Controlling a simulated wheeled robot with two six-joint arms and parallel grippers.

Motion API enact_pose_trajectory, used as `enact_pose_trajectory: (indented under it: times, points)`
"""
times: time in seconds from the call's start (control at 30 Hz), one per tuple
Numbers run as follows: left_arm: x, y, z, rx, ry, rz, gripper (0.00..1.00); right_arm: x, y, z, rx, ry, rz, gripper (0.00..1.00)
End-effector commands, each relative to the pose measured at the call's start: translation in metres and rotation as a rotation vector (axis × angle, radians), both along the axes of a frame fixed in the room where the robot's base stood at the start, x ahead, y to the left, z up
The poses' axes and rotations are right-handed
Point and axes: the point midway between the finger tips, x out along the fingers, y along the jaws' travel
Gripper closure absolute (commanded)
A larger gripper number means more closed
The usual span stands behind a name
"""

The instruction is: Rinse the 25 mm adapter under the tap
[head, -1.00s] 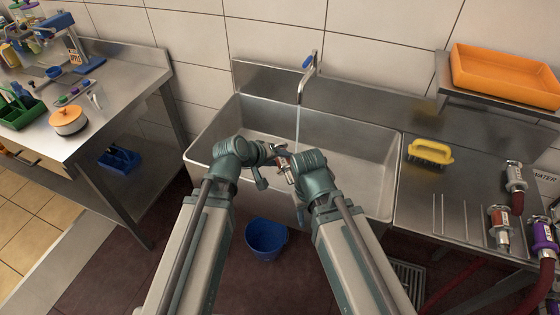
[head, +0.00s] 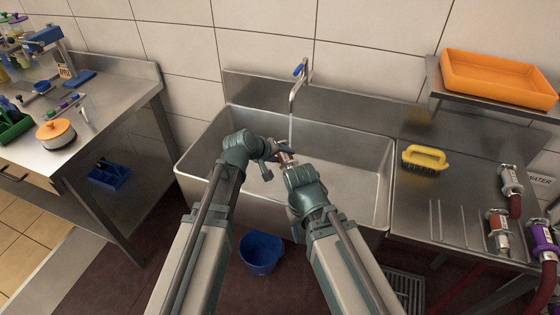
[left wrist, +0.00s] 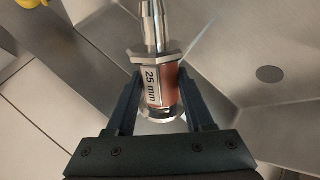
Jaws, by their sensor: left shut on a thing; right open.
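The 25 mm adapter (left wrist: 158,85) has a metal hose tail, a hex collar and a red-brown band with a white "25 mm" label. My left gripper (head: 276,153) is shut on it over the sink; the adapter also shows in the head view (head: 287,159). The tap (head: 298,88) is running. Its thin water stream (head: 291,130) comes down at the adapter in the head view and shows as a pale streak beside it in the left wrist view (left wrist: 200,40). I cannot tell whether water touches it. My right gripper (head: 299,170) is open beside the adapter; its fingers are mostly hidden.
The steel sink (head: 355,160) surrounds both grippers. A yellow brush (head: 426,157) and hose couplings (head: 499,232) lie on the right drainboard. An orange tray (head: 498,78) sits on a shelf. A blue bucket (head: 260,253) stands on the floor in front.

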Motion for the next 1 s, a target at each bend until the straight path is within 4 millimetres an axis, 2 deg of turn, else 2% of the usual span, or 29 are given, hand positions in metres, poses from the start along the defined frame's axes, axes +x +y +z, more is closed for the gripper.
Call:
enact_pose_trajectory:
  times: [0.1,0.6,1.0]
  points:
    - [0.013,-0.004,-0.005,-0.001,-0.001,0.000,1.00,0.000,0.000,-0.005,0.000,0.000,0.000,0.50]
    - [0.055,-0.018,-0.017,-0.001,-0.001,0.001,1.00,0.000,0.000,-0.018,0.000,0.000,0.000,0.50]
    - [0.069,-0.023,-0.021,-0.001,-0.001,0.001,1.00,0.000,0.000,-0.022,0.000,0.000,0.000,0.50]
